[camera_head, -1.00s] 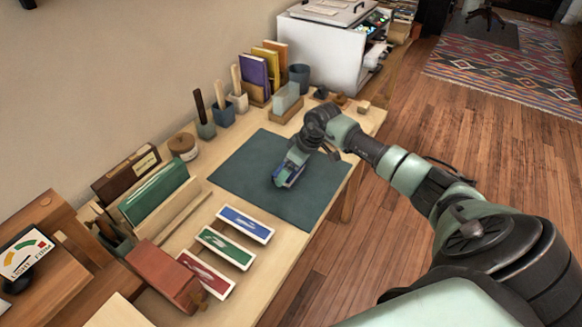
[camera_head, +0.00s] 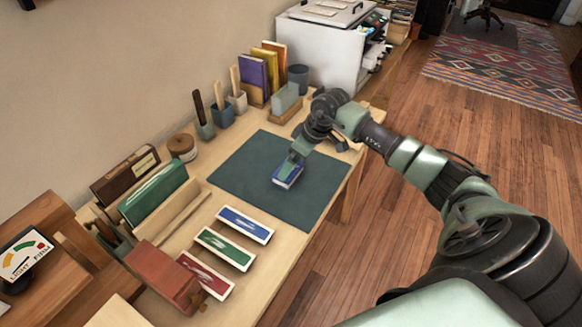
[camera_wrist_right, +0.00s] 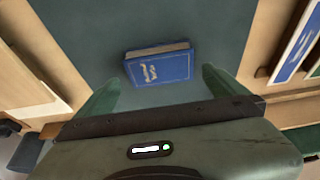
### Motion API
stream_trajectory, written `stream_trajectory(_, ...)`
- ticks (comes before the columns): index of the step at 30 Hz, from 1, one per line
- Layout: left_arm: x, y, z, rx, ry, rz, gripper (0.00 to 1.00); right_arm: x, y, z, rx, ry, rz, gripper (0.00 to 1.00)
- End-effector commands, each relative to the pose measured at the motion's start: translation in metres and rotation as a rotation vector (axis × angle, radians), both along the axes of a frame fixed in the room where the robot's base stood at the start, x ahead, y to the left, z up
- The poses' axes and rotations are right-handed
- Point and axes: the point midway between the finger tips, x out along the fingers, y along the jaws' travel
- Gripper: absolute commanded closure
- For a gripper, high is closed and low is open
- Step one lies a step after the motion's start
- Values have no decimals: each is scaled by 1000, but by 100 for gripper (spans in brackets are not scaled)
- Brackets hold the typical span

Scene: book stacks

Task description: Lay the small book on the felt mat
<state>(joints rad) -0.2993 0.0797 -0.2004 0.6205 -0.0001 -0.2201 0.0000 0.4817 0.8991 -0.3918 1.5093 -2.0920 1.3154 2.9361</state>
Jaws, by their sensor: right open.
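The small blue book (camera_head: 288,174) lies flat on the dark green felt mat (camera_head: 239,174), right of the mat's middle. In the right wrist view the book (camera_wrist_right: 158,65) shows its blue cover with pale marks and its page edge. My right gripper (camera_head: 293,160) is just above and behind the book in the head view. In the right wrist view its two green fingers (camera_wrist_right: 158,88) stand wide apart, one on each side of the book with gaps, and hold nothing. The felt mat (camera_wrist_right: 200,28) surrounds the book there. My left gripper is not in view.
Upright books (camera_head: 255,77), brush pots (camera_head: 222,115) and a grey cup (camera_head: 299,76) line the wall side. A white machine (camera_head: 325,50) stands behind.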

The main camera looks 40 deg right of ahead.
Motion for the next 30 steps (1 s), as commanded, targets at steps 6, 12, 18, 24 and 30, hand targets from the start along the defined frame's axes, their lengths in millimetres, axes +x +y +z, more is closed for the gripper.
stream_trajectory(6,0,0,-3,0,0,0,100,-17,-7,42,-4,-1,2,0)
stream_trajectory(12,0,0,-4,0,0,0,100,-25,-10,63,0,0,1,0)
stream_trajectory(18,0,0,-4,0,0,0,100,-26,-11,68,-1,1,1,0)
stream_trajectory(24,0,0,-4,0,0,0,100,-26,-11,67,-1,1,1,0)
stream_trajectory(30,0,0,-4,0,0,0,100,-26,-10,67,-1,1,1,0)
